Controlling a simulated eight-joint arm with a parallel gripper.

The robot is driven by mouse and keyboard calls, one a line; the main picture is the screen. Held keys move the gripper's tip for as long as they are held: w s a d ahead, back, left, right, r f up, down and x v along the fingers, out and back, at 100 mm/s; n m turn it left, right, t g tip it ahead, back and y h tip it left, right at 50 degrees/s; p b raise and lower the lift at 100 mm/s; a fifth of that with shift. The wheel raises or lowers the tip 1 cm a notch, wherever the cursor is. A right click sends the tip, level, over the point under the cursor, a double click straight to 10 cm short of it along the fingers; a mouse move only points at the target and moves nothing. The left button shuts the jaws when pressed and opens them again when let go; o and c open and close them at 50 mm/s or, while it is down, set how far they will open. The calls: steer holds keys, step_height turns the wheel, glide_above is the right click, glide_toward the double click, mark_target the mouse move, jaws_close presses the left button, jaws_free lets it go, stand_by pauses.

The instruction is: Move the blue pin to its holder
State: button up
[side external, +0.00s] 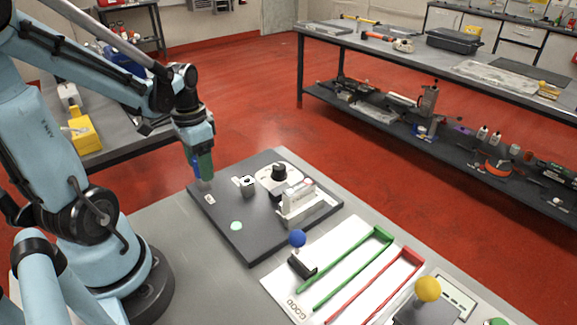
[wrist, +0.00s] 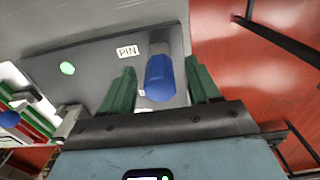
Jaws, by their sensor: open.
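The blue pin (wrist: 160,78) has a blue grip and a grey lower part. It stands at the far-left corner of the dark board, near a PIN label (wrist: 127,51). My gripper (wrist: 161,84) is open, with one green finger on each side of the pin and visible gaps between. In the side view, my gripper (side external: 205,163) points down over that corner and partly hides the pin (side external: 196,168). A small pale block with a dark hole (side external: 248,186) stands to the right on the board; I cannot tell whether it is the pin's holder.
The dark board (side external: 250,247) also carries a white disc with a black knob (side external: 279,172), a pale fixture (side external: 300,206) and a pale green disc (side external: 237,226). In front are a blue ball (side external: 297,238), green and red bars on a white sheet, and a yellow ball (side external: 428,289).

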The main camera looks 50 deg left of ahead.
step_height(320, 180, up, 12)
stand_by(0.7)
steer(key=shift+f, duration=0.1)
steer(key=w+d+f+t, duration=0.2)
steer(key=w+d+t, duration=0.1)
steer(key=d, duration=0.4)
steer(key=w+d+f+t, duration=0.2)
steer(key=w+d+t, duration=0.1)
steer(key=d, duration=0.5)
steer(key=shift+t, duration=0.6)
